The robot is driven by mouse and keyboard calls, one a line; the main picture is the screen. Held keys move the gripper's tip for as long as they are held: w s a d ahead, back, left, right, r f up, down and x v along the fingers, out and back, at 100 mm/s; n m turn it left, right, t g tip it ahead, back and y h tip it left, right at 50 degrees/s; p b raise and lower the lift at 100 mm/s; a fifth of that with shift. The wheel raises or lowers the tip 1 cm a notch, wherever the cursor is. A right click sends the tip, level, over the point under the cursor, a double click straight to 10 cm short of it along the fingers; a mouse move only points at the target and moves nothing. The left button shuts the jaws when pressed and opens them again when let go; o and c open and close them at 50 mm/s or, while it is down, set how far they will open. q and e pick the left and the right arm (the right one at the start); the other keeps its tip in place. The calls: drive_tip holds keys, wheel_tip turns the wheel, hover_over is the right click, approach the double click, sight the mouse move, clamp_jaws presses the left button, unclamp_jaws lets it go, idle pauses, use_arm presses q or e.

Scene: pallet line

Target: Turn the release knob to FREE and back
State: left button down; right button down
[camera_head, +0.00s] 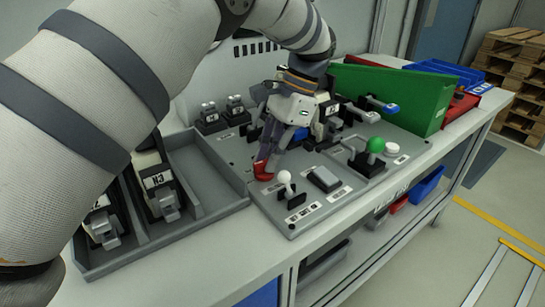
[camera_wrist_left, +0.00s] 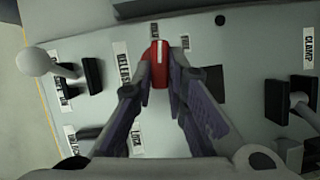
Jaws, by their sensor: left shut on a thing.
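The red release knob (camera_head: 262,171) stands on the grey control panel (camera_head: 240,165), left of a white ball-topped lever. My left gripper (camera_head: 270,158) reaches down to it, with its fingertips at the knob. In the left wrist view the red knob (camera_wrist_left: 159,50) sits between the two fingertips of the left gripper (camera_wrist_left: 160,66), which is closed on its sides. A white line on the knob runs up and down in that view. A RELEASE label (camera_wrist_left: 123,62) is beside it. Small labels above the knob are too blurred or covered to read. My right gripper is not in view.
The white ball lever (camera_head: 285,178) and green ball lever (camera_head: 375,146) stand near the knob. A grey tray (camera_head: 218,188) with labelled parts lies left of the panel. A green bin (camera_head: 395,95) stands behind right.

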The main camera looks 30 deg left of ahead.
use_arm(q)
drive_tip(key=shift+a+n+h, duration=0.1)
drive_tip(key=shift+n+h, duration=0.2)
drive_tip(key=shift+n, duration=0.5)
drive_tip(key=c, duration=1.6)
unclamp_jaws()
drive_tip(key=v, duration=0.7)
drive_tip(key=shift+w+r, duration=0.2)
drive_tip(key=shift+r, duration=0.05)
